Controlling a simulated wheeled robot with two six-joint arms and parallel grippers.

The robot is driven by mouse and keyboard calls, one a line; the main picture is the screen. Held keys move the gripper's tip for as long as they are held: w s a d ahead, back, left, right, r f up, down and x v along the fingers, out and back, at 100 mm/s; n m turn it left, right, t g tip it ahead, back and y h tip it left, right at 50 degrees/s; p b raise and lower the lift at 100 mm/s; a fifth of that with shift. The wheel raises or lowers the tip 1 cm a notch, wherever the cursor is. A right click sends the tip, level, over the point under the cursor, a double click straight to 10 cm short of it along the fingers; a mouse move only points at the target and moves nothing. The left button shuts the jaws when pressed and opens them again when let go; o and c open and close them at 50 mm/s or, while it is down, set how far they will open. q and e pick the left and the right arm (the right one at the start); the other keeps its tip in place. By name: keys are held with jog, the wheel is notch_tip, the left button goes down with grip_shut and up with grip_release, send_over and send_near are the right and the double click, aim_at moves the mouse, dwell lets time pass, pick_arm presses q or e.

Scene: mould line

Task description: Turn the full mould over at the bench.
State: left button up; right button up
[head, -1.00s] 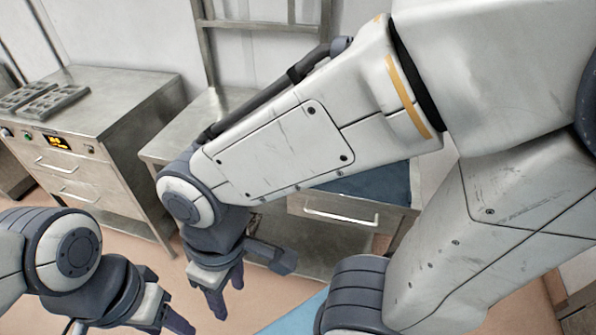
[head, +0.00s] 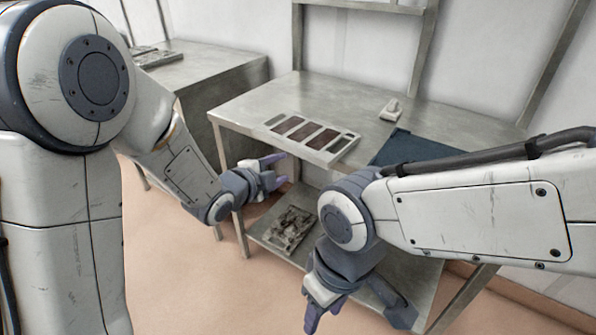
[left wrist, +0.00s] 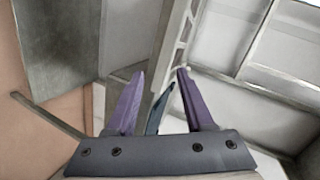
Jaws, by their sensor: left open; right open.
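The full mould (head: 342,147), a pale tray with several brown-filled rectangular cavities, lies flat, cavities up, on the steel bench (head: 240,112) near its front edge. My left gripper (head: 279,171) is open and empty, just in front of the bench edge, near the mould's left front side and apart from it. In the left wrist view its two purple fingers (left wrist: 160,98) are spread, with the bench edge beyond. My right gripper (head: 324,309) is open and empty, low in front of the bench and pointing down. My right forearm covers part of the bench's right side.
A dark blue mat (head: 408,147) lies right of the mould. A small pale tool or block (head: 391,109) sits behind them. Dark grey moulded pieces (head: 290,228) lie on the lower shelf. Another steel cabinet (head: 205,68) stands at the left. Open floor lies in front.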

aim_at(297, 151)
pick_arm(q)
jog(key=w+f+m+t+h, duration=0.1)
jog(key=w, duration=0.1)
jog(key=w+d+m+t+h, duration=0.1)
jog(key=w+m, duration=0.1)
jog(key=w, duration=0.1)
jog(key=w+d+f+m+h+b, duration=0.1)
jog(key=w, duration=0.1)
jog(key=shift+w+f+m+t, duration=0.3)
jog(key=shift+t, duration=0.1)
jog(key=shift+b+x, duration=0.55)
jog(key=shift+x, duration=0.45)
jog(key=shift+w+d+f, duration=0.1)
jog(key=shift+w+d, duration=0.4)
jog(key=shift+w, duration=0.05)
pick_arm(e)
jog(key=shift+f, duration=2.3)
pick_arm(q)
grip_shut()
jog(key=shift+r, duration=0.2)
